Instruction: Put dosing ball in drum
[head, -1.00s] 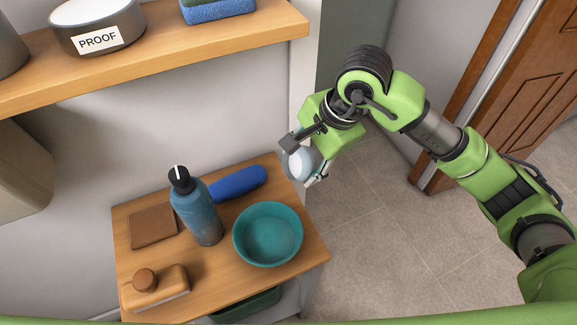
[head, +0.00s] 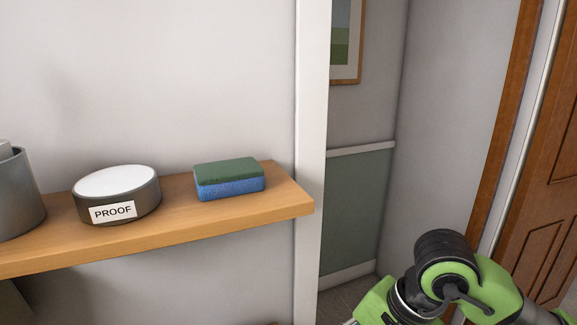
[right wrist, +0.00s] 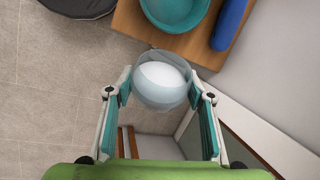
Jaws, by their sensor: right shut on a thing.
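The dosing ball (right wrist: 162,85) is a clear round shell with a white inside. It shows in the right wrist view between the two teal-padded fingers of my right gripper (right wrist: 160,92), which is shut on it. The ball hangs in the air near the wooden bench edge. In the head view only part of my right arm shows at the bottom right; its gripper and the ball are out of frame. My left gripper is in neither view. I cannot make out a drum in these views.
A wooden shelf (head: 285,207) holds a round grey tin labelled PROOF (head: 118,195), a green and blue sponge (head: 229,179) and a grey container (head: 18,195). In the right wrist view, a teal bowl (right wrist: 174,10) and a blue roll (right wrist: 229,22) are on the bench (right wrist: 128,18).

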